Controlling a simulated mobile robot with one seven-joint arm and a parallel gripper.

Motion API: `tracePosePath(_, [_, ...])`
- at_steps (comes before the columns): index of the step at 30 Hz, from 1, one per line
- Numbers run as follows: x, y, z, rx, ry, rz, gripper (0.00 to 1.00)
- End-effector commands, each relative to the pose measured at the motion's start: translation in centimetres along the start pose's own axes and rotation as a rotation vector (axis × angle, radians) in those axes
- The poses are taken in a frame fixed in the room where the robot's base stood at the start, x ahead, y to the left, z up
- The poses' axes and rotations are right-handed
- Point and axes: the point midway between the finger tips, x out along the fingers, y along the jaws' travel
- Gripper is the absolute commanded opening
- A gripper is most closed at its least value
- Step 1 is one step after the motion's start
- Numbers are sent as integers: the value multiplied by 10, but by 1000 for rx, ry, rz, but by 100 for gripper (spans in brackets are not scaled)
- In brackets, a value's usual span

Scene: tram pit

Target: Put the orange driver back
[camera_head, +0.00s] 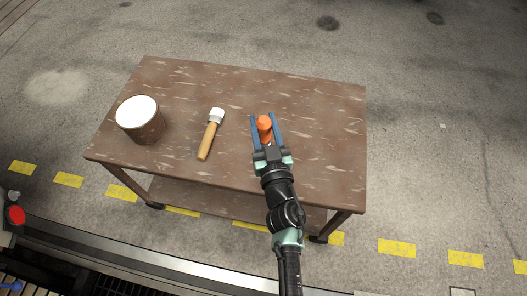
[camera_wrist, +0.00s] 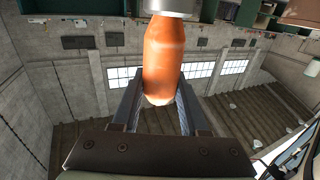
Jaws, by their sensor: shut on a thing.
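The orange driver shows in the head view (camera_head: 264,124) as a short orange handle between the blue fingers of my gripper (camera_head: 266,132), over the right half of the table. In the wrist view the orange handle (camera_wrist: 163,62) stands between the two fingers (camera_wrist: 158,105), with a grey metallic part above it at the top edge. My gripper is shut on the driver. I cannot tell how high the driver is above the table, and its shaft is not clearly visible.
A brown speckled table (camera_head: 330,105) on castors has a lower shelf. A round pot with a white top (camera_head: 138,112) stands at its left. A mallet with a white head and wooden handle (camera_head: 211,134) lies mid-table. The table's right end is clear. Yellow floor dashes run in front.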

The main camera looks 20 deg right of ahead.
Motion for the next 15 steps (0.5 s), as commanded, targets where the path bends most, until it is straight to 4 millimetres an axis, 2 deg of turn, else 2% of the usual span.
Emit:
tracePosePath(1, [0,0,13,1,2,0,0])
tracePosePath(4, [0,0,29,0,2,-1,0])
tracePosePath(11, [0,0,45,0,2,0,0])
tracePosePath(15, [0,0,63,0,2,-1,0])
